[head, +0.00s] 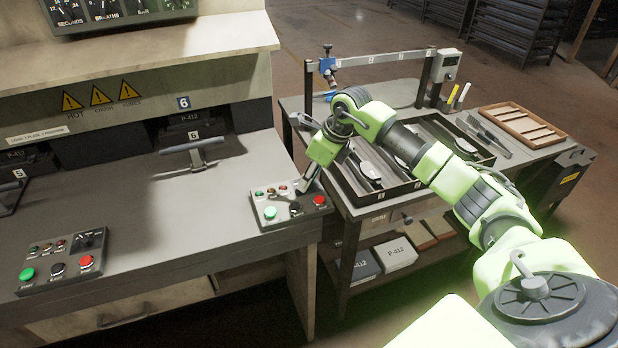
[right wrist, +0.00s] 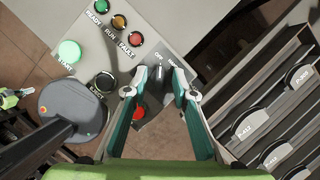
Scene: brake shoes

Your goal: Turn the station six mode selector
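In the right wrist view the dark selector (right wrist: 160,75) shows between the two fingertips of my right gripper (right wrist: 161,82), near the OFF label. The fingers stand apart, one on each side of it. I cannot tell whether they touch it. My left gripper is not in view.
The panel also has a green start button (head: 270,212), a black button (head: 296,207) and a red button (head: 319,200). Another panel (head: 62,258) is on the left. A cart (head: 345,200) with brake shoes stands right of the bench, under my right arm.

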